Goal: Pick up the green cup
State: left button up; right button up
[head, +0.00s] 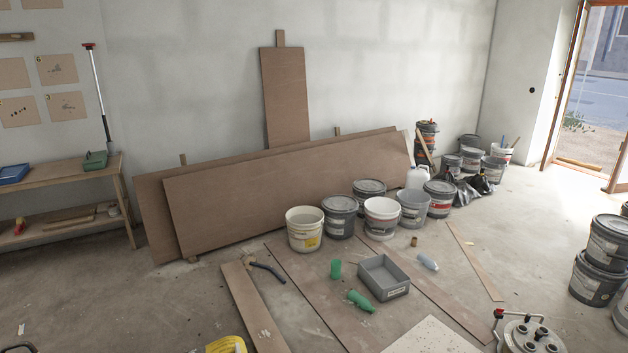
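A small green cup (335,269) stands on the floor boards left of a grey tray (384,278) in the head view. It appears upright and apart from the tray. A green bottle (361,301) lies on its side just in front of the tray, below the cup in the picture. Neither of my grippers shows in this view, so I see nothing held.
A hammer (265,270) lies left of the cup, and a clear bottle (428,262) lies right of the tray. Several buckets (305,229) stand behind. Leaning boards (285,190) line the wall. A yellow object (227,345) is at the bottom edge. Floor at left is mostly clear.

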aim_at(336, 264)
jog(key=i+l+z, duration=0.1)
jog(key=i+z, duration=0.25)
jog(key=i, duration=0.65)
jog(key=i+j+z, duration=0.15)
jog(key=i+z, duration=0.2)
jog(key=i, duration=0.6)
jog(key=i+u, duration=0.35)
jog(key=i, duration=0.25)
jog(key=i+l+u, duration=0.35)
jog(key=i, duration=0.2)
